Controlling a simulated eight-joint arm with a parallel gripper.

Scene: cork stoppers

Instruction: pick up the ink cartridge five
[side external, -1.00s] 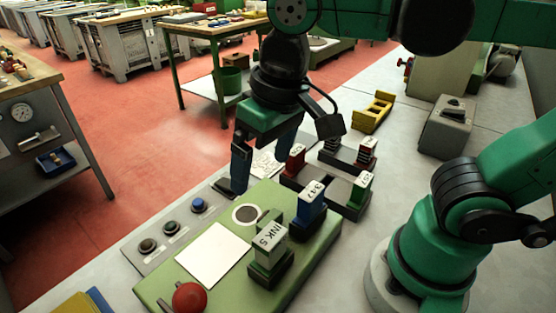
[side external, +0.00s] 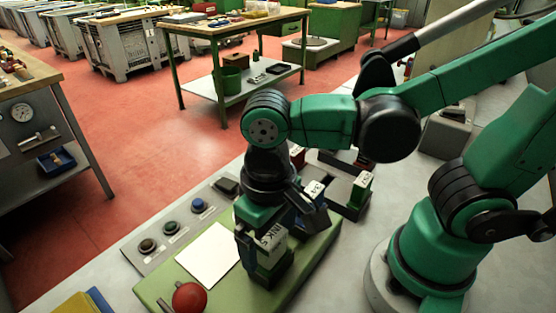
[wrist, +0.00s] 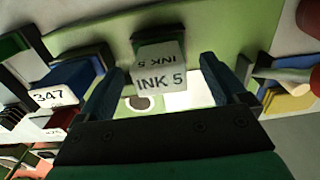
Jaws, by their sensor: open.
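The ink cartridge five (side external: 272,262) stands upright on the green panel in a dark base. It has a green body and a pale top label reading INK 5. My gripper (side external: 270,240) is above and around its upper part in the side view, hiding some of it. In the wrist view, the cartridge (wrist: 160,72) shows between the two blue fingers of my open gripper (wrist: 160,88). There are gaps on both sides, so nothing is gripped.
A blue cartridge marked 347 (wrist: 72,82) stands close beside my left finger in the wrist view. A green cartridge (side external: 358,190) stands farther back. The green panel (side external: 305,262) carries a white sheet (side external: 207,254) and a red knob (side external: 189,297). Several dark knobs line the far edge.

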